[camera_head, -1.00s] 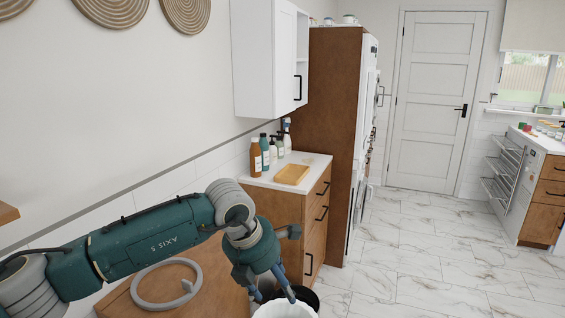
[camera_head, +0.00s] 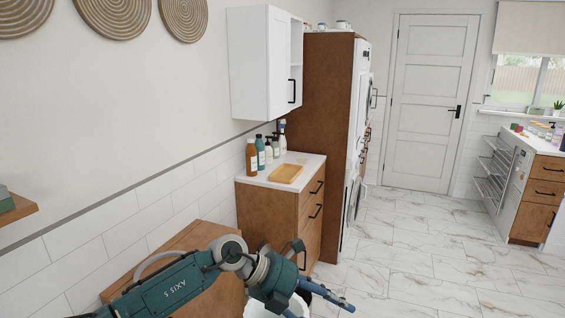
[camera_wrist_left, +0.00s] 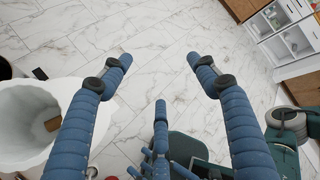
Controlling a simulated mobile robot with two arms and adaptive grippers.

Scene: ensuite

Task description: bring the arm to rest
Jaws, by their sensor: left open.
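My left arm, teal with grey joints, comes in from the lower left in the head view. My left gripper (camera_head: 335,298) is at the bottom middle, in front of the wooden cabinet and beside a white bin (camera_head: 258,308). In the left wrist view its two blue fingers are spread wide apart (camera_wrist_left: 159,60), with only marble floor between the tips. It holds nothing. Smaller blue fingers and a teal body, seemingly my right gripper (camera_wrist_left: 158,135), show low in the left wrist view; their opening is unclear.
The white bin (camera_wrist_left: 22,125) is close to a left finger, with a brown piece inside. A wooden top (camera_head: 180,243) lies under the arm. A drawer cabinet (camera_head: 312,205) carries bottles (camera_head: 252,157) and a tan tray (camera_head: 286,173). The marble floor (camera_head: 400,255) is clear at right.

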